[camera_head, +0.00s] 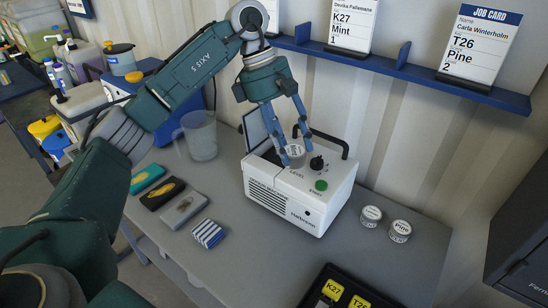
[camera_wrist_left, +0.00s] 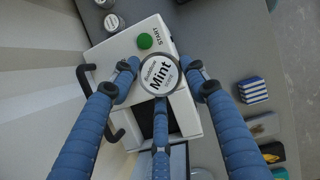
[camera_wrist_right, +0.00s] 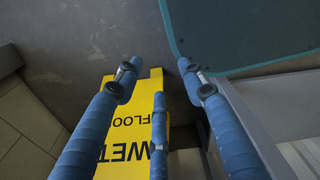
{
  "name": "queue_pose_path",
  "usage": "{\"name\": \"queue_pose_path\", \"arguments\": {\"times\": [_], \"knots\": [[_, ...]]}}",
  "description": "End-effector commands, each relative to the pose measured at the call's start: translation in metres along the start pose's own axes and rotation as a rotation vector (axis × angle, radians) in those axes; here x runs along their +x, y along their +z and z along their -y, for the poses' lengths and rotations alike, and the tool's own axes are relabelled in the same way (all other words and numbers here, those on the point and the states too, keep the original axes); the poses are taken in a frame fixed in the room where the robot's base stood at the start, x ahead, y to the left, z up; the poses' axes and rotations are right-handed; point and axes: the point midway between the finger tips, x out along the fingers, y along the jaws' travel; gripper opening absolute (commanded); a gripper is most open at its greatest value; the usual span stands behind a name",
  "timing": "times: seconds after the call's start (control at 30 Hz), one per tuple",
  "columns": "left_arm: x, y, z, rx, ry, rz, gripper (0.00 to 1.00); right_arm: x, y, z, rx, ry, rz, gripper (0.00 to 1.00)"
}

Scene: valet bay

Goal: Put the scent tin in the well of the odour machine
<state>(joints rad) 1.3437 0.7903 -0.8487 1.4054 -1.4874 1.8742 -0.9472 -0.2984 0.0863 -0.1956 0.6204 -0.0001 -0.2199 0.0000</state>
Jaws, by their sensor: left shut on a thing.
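The white odour machine (camera_head: 280,200) stands on the grey bench, its lid (camera_head: 257,128) raised at the back left. My left gripper (camera_head: 297,154) is shut on a round scent tin (camera_wrist_left: 158,78) labelled Mint, label facing the wrist camera. The tin is over the machine's top, beside the black dial (camera_head: 317,163) and green start button (camera_head: 321,185). A dark opening (camera_wrist_left: 146,122) in the machine shows beside the tin, partly behind a finger; I cannot tell whether the tin touches the top. My right gripper (camera_wrist_right: 158,82) is open and empty, away from the bench.
Two more tins, one (camera_head: 371,216) and a Pine one (camera_head: 400,231), stand right of the machine. A clear jug (camera_head: 200,135), several brushes or pads and a striped block (camera_head: 207,233) lie left. A black tag tray (camera_head: 318,296) is in front. Job cards (camera_head: 480,45) stand on the blue shelf.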

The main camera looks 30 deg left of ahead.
Motion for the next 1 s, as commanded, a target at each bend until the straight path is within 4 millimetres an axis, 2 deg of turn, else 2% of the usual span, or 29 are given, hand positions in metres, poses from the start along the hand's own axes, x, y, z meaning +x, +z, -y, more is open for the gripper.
{"name": "queue_pose_path", "arguments": {"times": [0.1, 0.4, 0.7, 0.87, 1.0], "knots": [[-0.025, -0.004, -0.019, -0.209, 0.092, 0.002, 0.18, 0.000, 0.000, 0.006, 0.000, -0.007, 0.000, 0.40], [-0.082, -0.017, -0.056, -0.724, 0.307, 0.003, 0.18, -0.001, 0.000, 0.013, -0.001, -0.015, 0.001, 0.40], [-0.123, -0.029, -0.075, -1.086, 0.454, 0.000, 0.18, -0.002, 0.001, 0.011, -0.002, -0.012, 0.002, 0.40], [-0.122, -0.034, -0.077, -1.150, 0.476, -0.003, 0.18, -0.003, 0.002, 0.006, -0.003, -0.008, 0.003, 0.40], [-0.095, -0.046, -0.076, -1.157, 0.475, -0.007, 0.18, -0.007, 0.002, 0.004, -0.003, -0.005, 0.003, 0.40]]}}
